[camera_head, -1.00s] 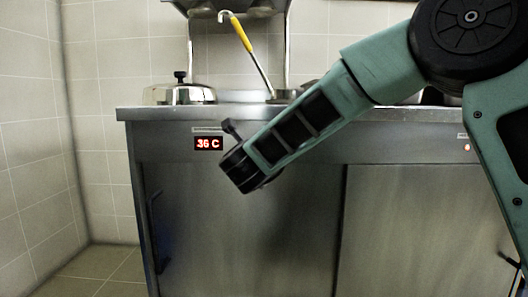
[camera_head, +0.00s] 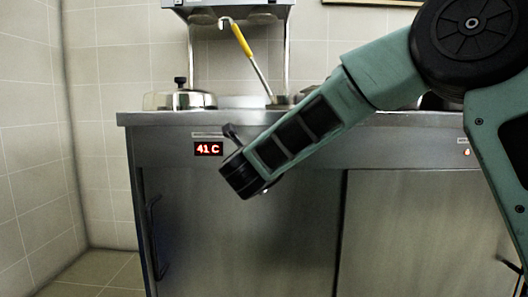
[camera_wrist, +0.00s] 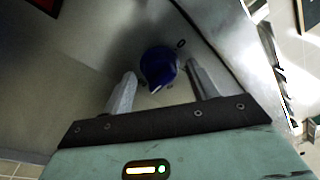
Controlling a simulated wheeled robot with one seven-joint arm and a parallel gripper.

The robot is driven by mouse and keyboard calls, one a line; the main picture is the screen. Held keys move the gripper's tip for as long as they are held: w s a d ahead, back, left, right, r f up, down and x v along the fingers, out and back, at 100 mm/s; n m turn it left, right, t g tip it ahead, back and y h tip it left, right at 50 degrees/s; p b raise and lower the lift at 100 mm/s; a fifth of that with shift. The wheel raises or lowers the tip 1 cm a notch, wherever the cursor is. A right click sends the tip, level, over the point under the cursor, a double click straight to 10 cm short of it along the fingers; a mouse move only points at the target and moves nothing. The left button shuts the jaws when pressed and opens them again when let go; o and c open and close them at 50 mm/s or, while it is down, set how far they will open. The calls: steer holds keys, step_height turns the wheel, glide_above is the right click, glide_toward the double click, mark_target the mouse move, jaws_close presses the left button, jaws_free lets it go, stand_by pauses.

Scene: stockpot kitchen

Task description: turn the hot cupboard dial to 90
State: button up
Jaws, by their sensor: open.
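The hot cupboard dial is a round blue knob (camera_wrist: 158,66) with a white pointer mark, seen in the wrist view on the steel front. My gripper (camera_wrist: 160,70) is open, with one finger on each side of the dial. I cannot tell whether the fingers touch it. In the head view my arm's end hides the dial. The red display (camera_head: 208,149) on the hot cupboard (camera_head: 250,230) reads 41 C, just left of my arm's end.
A lidded steel pot (camera_head: 180,99) and a yellow-handled ladle (camera_head: 242,42) are on or above the worktop. Door handles (camera_head: 155,235) stick out from the cupboard front. The floor at the left is clear.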

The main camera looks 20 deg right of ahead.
steer(key=p+v, duration=0.4)
steer(key=v, duration=1.3)
steer(key=shift+s+a+r, duration=0.1)
steer(key=shift+a, duration=0.05)
steer(key=s+a+f+n+g+y+p, duration=0.1)
steer(key=a+f+n+g+y+p, duration=0.15)
steer(key=a+n+y, duration=0.9)
steer(key=s+f+n+g+y+p, duration=0.25)
steer(key=s+f+n+g, duration=0.2)
steer(key=s+n, duration=0.6)
steer(key=s+d+f+n+g+h+p, duration=0.1)
steer(key=s+d+f+n+g+h, duration=0.15)
steer(key=s+d+n+g, duration=0.35)
steer(key=s+d+f+n+g+h+p, duration=0.1)
steer(key=s+d+f+n+g+h, duration=0.15)
steer(key=s+d+n, duration=0.5)
step_height(320, 180, up, 38)
steer(key=s+n+p, duration=0.1)
steer(key=n+p, duration=0.1)
steer(key=p, duration=3.5)
steer(key=shift+s+a+r+g+h+p, duration=0.15)
steer(key=shift+s+a+g+h+p, duration=0.2)
steer(key=shift+g+h, duration=0.1)
